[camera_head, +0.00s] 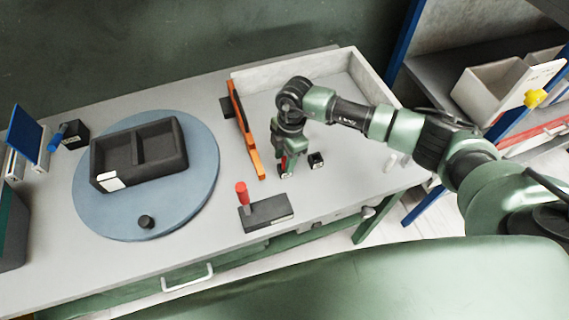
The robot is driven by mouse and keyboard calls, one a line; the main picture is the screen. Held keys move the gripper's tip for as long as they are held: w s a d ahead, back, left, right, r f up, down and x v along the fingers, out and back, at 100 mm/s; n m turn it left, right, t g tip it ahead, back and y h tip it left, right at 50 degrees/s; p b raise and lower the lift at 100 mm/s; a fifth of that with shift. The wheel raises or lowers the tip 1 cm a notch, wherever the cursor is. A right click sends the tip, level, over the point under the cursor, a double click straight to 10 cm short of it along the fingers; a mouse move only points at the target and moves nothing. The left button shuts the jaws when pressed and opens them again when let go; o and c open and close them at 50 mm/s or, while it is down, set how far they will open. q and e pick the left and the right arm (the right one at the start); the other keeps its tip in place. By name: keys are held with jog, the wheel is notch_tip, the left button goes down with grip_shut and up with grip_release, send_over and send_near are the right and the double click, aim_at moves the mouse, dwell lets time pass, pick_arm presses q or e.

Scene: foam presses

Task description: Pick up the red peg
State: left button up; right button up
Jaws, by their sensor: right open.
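A red peg (241,194) stands upright at the left end of a dark grey block (268,212), near the front of the table. My right gripper (286,172) points down behind and to the right of the peg, apart from it. It is open. A small patch of red shows at its fingers; I cannot tell what that is. A small black cube (316,160) sits just right of the gripper. My left gripper is not in view.
An orange bar (243,130) lies left of my right gripper. A black two-compartment tray (138,153) and a black knob (146,222) are on a round blue disc (203,190). A pale walled bin (355,66) is behind my right arm. Shelves stand at the right.

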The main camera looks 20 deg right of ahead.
grip_shut()
jog(key=shift+r, duration=0.1)
